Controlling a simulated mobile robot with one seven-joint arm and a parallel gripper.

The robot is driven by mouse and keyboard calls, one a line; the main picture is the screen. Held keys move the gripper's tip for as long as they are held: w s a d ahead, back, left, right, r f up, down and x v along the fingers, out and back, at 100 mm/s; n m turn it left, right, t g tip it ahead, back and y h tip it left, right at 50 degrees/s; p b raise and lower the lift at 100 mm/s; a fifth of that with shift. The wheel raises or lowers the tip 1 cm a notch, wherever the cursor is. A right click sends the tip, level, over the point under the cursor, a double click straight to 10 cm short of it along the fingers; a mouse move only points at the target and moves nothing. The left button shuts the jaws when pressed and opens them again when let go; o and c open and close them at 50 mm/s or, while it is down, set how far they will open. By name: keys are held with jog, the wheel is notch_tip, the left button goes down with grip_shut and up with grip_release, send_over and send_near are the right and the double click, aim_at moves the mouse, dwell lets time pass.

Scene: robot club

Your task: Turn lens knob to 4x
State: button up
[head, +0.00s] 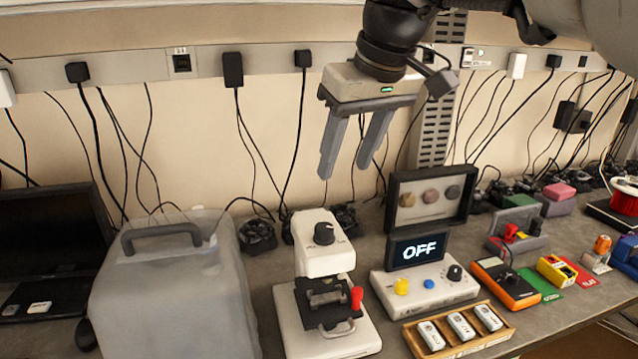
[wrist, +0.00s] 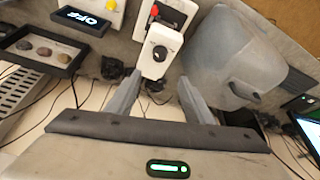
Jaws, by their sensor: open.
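The white microscope (head: 322,262) stands on the bench with a black knob (head: 324,233) on top of its head. A pale pointer mark shows on the knob, but the scale is too small to read. The knob also shows in the wrist view (wrist: 160,53), just beyond the fingertips. My gripper (head: 345,172) is open and empty, in the air above the knob and apart from it. In the wrist view my fingers (wrist: 157,84) point towards the microscope head with the knob between their lines.
A covered case with a handle (head: 170,285) stands left of the microscope. A control box (head: 425,290) with a display reading OFF (head: 418,250) is to the right. A wooden slide tray (head: 460,335) lies in front of it. Cables hang on the wall behind.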

aim_at(324, 226)
jog(key=b+x, duration=0.1)
jog(key=x, duration=1.5)
jog(key=shift+d+f+b, duration=0.15)
jog(key=shift+f+b, duration=0.05)
jog(key=shift+b, duration=0.1)
jog(key=c, duration=1)
